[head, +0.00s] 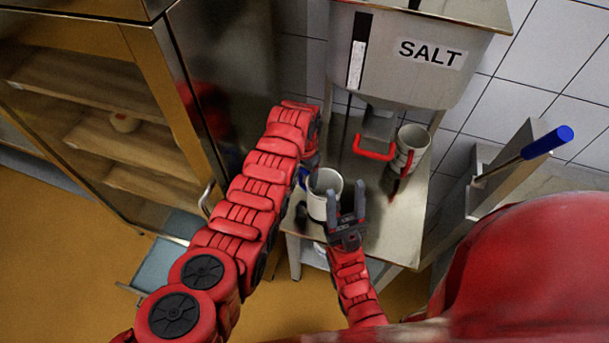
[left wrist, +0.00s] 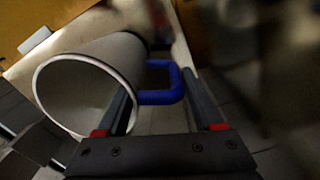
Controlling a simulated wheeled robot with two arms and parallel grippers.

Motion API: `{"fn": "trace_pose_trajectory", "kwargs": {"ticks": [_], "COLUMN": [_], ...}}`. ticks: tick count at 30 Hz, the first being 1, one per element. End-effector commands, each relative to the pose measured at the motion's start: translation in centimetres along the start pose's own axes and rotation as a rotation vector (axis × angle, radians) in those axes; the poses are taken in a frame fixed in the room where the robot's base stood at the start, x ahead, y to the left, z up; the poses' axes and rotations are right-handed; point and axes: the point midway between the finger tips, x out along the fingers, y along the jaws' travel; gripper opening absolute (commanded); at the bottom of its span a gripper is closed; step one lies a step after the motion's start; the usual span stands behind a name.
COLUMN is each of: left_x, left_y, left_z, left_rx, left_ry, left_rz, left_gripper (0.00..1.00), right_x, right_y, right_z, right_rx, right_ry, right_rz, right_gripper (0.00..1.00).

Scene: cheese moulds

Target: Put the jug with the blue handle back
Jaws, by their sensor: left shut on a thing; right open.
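The white jug with the blue handle (head: 322,205) is at the left front of the steel table (head: 388,235). I cannot tell whether its base touches the tabletop. My left gripper (head: 306,172) is shut on its blue handle, which lies between the two fingers in the left wrist view (left wrist: 162,92). The jug's open mouth (left wrist: 85,95) also shows there. My right gripper (head: 347,212) is open and empty, just right of and in front of the jug. A second pale jug with a red handle (head: 412,145) stands further back on the right.
A steel salt hopper (head: 395,55) with a spout and red lever (head: 373,150) hangs over the table's back. A cabinet with wooden shelves (head: 100,130) is at the left. A blue-handled lever (head: 545,142) sticks out at the right.

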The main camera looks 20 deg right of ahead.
Motion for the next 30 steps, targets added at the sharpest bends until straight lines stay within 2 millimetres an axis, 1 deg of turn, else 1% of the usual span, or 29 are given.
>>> {"fn": "trace_pose_trajectory", "kwargs": {"ticks": [6, 14, 18, 19, 23, 24, 30], "left_x": [1.0, 1.1, 1.6, 1.4, 1.3, 1.4, 1.3], "left_y": [0.1, 0.1, 0.0, 0.1, 0.1, 0.1, 0.1], "left_z": [0.1, 0.0, 0.0, 0.0, 0.0, 0.0, 0.0], "left_rx": [0.001, 0.001, 0.001, 0.001, 0.001, 0.001, 0.001], "left_ry": [-0.001, 0.0, 0.001, 0.0, 0.001, 0.0, 0.001], "left_rz": [0.001, 0.001, 0.001, 0.0, 0.0, 0.0, 0.0], "left_gripper": [0.0, 0.0, 0.0, 0.74, 0.97, 0.99, 0.99], "right_x": [0.3, 0.3, -0.2, 0.0, 0.1, 0.1, 0.1], "right_y": [0.0, 0.0, 0.0, 0.0, 0.0, 0.0, 0.0], "right_z": [-0.1, -0.1, 0.0, 0.0, 0.0, 0.0, 0.0], "right_rx": [0.0, 0.0, 0.0, 0.0, 0.0, 0.0, 0.0], "right_ry": [-0.001, 0.0, 0.0, 0.0, 0.0, -0.001, 0.0], "right_rz": [0.0, 0.0, 0.0, 0.0, 0.0, 0.0, 0.0], "right_gripper": [0.5, 0.5, 0.5, 0.5, 0.5, 0.5, 0.5]}}
